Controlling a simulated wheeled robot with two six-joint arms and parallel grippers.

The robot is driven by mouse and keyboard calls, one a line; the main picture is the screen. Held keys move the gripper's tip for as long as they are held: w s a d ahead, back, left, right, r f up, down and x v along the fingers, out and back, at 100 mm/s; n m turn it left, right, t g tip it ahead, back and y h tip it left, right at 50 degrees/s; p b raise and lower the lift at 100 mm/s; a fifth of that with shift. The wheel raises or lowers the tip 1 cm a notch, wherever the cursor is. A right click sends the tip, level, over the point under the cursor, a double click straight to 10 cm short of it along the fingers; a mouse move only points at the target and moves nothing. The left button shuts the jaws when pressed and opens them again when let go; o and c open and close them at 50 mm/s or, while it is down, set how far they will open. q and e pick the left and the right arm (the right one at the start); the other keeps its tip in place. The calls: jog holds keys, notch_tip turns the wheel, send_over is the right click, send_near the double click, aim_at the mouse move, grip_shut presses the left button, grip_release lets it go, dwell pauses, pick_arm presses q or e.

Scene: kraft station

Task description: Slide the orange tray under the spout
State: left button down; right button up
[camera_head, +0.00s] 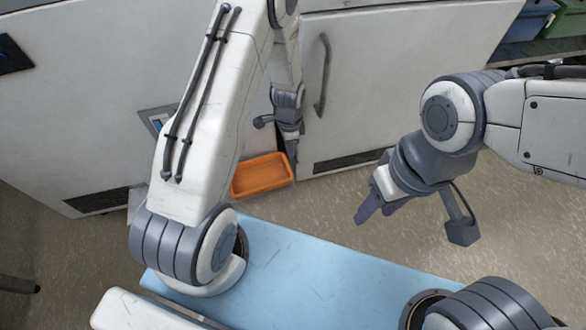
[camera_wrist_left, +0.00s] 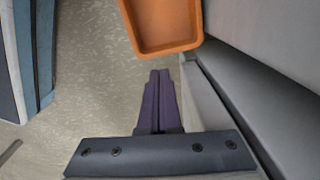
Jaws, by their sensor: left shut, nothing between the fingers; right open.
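The orange tray (camera_head: 262,176) is a shallow open box low in front of the white cabinets, and it looks empty. It also shows at the top of the left wrist view (camera_wrist_left: 166,26), cut off by the frame. My left gripper (camera_head: 292,156) points down at the tray's right side. Its fingers (camera_wrist_left: 159,76) are shut with nothing between them, just short of the tray's edge in the wrist view. I cannot tell whether they touch it. My right gripper (camera_head: 376,209) is open and empty, right of the tray. I cannot make out a spout; my left arm covers part of the cabinet front.
White cabinets (camera_head: 405,80) stand behind the tray, one with a dark vertical handle (camera_head: 323,75). A blue bin (camera_head: 534,18) and a green bin (camera_head: 566,20) sit at the top right. The speckled floor (camera_head: 340,225) around my right gripper is clear.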

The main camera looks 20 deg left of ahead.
pick_arm(q)
notch_tip(320, 180, down, 10)
jog(key=b, duration=0.5)
jog(key=shift+w+d+b, duration=0.25)
jog(key=shift+d+b, duration=0.1)
jog(key=shift+d, duration=0.1)
